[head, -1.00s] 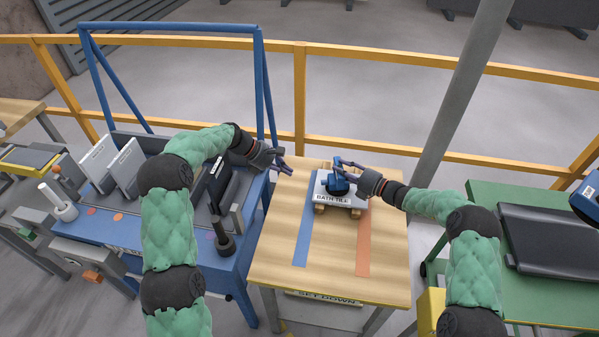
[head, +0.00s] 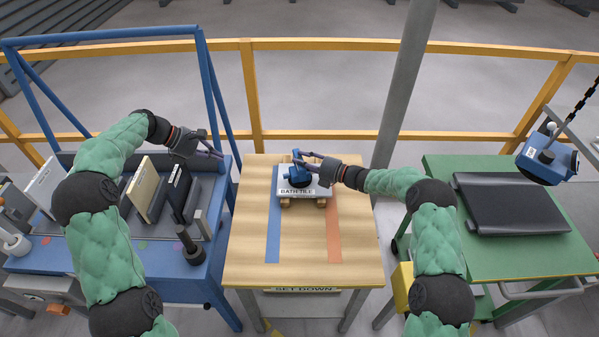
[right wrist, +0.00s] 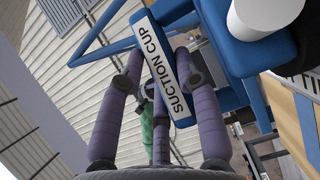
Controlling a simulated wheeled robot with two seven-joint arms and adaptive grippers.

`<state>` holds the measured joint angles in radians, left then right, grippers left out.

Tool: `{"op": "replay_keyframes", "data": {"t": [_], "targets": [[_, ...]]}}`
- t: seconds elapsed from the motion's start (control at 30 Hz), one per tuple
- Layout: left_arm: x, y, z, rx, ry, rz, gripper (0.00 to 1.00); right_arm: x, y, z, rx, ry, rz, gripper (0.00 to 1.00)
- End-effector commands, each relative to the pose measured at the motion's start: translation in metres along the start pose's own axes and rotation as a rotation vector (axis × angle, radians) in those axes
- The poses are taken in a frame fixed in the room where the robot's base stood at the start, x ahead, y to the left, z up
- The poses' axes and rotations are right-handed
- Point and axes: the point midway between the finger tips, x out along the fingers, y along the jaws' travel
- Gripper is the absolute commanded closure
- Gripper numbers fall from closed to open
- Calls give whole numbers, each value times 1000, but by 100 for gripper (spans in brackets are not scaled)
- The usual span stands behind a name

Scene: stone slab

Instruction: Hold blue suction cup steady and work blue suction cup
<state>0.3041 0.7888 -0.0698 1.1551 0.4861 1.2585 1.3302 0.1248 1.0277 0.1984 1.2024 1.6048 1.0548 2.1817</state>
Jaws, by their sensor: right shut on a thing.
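The blue suction cup (head: 299,178) sits on top of the white tile labelled BATH TILE (head: 322,190), on the wooden set-down table. My right gripper (head: 303,161) reaches in from the right and is shut on the suction cup. In the right wrist view, the cup's blue bar labelled SUCTION CUP (right wrist: 160,65) lies between my purple fingers, with a white round part at upper right. My left gripper (head: 216,150) is apart from the cup, near the table's far left corner. Its fingers are too small to tell open from shut.
A blue rack (head: 150,275) with upright slabs stands left. A green table (head: 530,255) stands right, with a blue chained device (head: 547,158) above.

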Motion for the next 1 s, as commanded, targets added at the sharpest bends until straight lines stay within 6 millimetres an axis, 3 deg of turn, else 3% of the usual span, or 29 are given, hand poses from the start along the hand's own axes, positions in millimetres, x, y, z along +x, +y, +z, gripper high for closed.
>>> {"op": "replay_keyframes", "data": {"t": [0.3,0.33,0.4,0.43,0.77,1.0], "targets": [[-4,0,0,0,0,0,100,0,1,0,-1,0,1,100],[-4,0,0,0,0,0,100,0,1,0,-1,0,1,61],[-4,0,0,0,0,0,100,0,1,0,-1,0,1,42],[-3,0,0,0,0,0,100,0,1,0,-1,0,1,39],[-3,0,0,0,0,0,100,-1,1,0,0,0,1,39],[-3,0,0,0,0,0,100,-28,1,1,1,-3,1,39]]}}
